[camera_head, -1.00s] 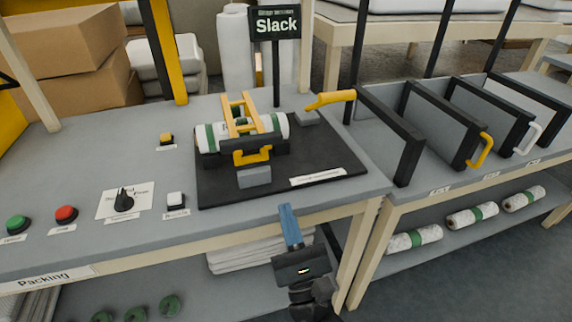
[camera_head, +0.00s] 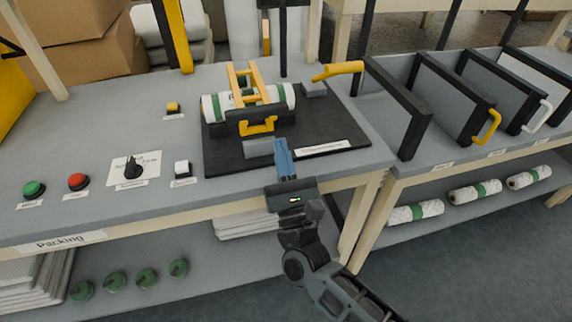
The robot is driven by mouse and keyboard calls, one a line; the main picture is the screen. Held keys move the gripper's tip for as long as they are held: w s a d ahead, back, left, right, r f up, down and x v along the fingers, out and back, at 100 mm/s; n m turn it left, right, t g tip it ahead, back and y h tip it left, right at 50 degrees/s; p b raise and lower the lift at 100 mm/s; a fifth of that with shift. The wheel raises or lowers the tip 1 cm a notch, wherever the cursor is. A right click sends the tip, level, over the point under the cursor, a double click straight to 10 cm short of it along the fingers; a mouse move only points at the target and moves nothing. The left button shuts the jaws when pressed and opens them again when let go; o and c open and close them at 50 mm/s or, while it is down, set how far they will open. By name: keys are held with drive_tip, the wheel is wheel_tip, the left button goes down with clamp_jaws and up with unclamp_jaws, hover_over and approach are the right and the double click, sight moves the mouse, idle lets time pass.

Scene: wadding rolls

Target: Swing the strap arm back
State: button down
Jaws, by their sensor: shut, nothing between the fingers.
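A white roll with green bands (camera_head: 219,107) lies in a black cradle on a black base plate (camera_head: 330,135). A yellow frame arm (camera_head: 256,83) lies across the top of the roll. A yellow latch handle (camera_head: 258,126) is at the cradle's front.
Green (camera_head: 34,188) and red (camera_head: 78,181) buttons, a black knob (camera_head: 133,167), a white button (camera_head: 182,169) and a yellow button (camera_head: 173,107) are on the bench at left. Black-framed panels (camera_head: 400,105) stand at right. Rolls lie on the shelf below.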

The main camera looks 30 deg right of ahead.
drive_tip(key=shift+p+x, duration=0.35)
drive_tip(key=shift+x, duration=1.7)
drive_tip(key=shift+r, duration=0.1)
drive_tip(key=shift+w+d+r+p, duration=0.1)
drive_tip(key=shift+r+p, duration=0.45)
drive_tip(key=shift+p, duration=0.3)
drive_tip(key=shift+g, duration=0.7)
drive_tip(key=w+r+p, duration=0.1)
drive_tip(key=r, duration=0.1)
drive_tip(key=w+r+p, duration=0.1)
drive_tip(key=r, duration=0.2)
drive_tip(key=w+d+r+p, duration=0.1)
drive_tip(key=r, duration=0.2)
drive_tip(key=shift+w+d, duration=0.1)
drive_tip(key=shift+w, duration=0.05)
drive_tip(key=w+d+r, duration=0.2)
drive_tip(key=w+r, duration=0.2)
drive_tip(key=w, duration=0.3)
drive_tip(key=w+d+r+g+p, duration=0.1)
drive_tip(key=w+d+r, duration=0.1)
drive_tip(key=w, duration=0.6)
drive_tip(key=w+d+r, duration=0.3)
drive_tip(key=w+r, duration=0.2)
drive_tip(key=w, duration=0.2)
drive_tip(key=shift+w+r+y+p, duration=0.3)
drive_tip(key=shift+w+y+p, duration=0.1)
drive_tip(key=shift+d, duration=0.1)
